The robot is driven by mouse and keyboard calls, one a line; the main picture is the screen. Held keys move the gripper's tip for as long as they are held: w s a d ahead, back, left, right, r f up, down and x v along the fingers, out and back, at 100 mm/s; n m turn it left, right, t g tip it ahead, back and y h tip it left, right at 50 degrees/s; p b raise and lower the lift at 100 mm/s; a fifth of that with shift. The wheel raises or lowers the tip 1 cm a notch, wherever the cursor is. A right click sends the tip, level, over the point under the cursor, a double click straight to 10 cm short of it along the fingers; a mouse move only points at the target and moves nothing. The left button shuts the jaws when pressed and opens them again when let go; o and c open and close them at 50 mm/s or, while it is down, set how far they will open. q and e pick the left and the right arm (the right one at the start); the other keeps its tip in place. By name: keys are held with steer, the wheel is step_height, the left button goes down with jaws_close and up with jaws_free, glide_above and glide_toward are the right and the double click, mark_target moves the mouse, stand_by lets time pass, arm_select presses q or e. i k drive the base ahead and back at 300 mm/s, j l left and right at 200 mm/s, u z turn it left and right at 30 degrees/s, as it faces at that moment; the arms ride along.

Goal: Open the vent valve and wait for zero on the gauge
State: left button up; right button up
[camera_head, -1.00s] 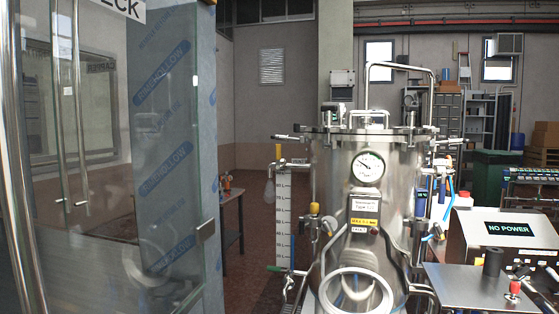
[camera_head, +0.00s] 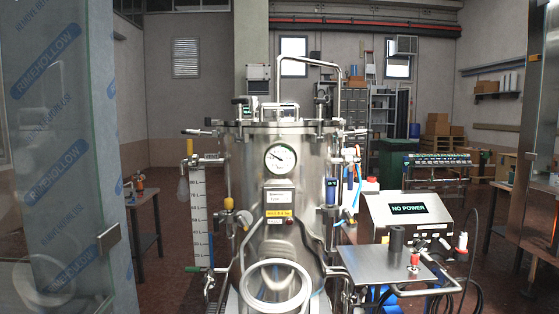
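The pressure gauge (camera_head: 280,158) is a round white dial on the front of a tall steel tank (camera_head: 257,178). Its dark needle points to the upper left; the numbers are too small to read. A dark-handled fitting (camera_head: 240,103) stands on the lid. Neither gripper shows in the head view.
A panel reading NO POWER (camera_head: 407,209) stands right of the tank, behind a steel side table (camera_head: 385,264). A glass door (camera_head: 60,160) with film-wrapped panelling fills the left side. A small table (camera_head: 145,232) stands beyond it. Another glass panel edges the right.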

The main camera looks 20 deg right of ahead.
mark_target(190, 142)
steer(key=i+l+z, duration=0.2)
steer(key=i+l, duration=0.5)
steer(key=i, duration=0.05)
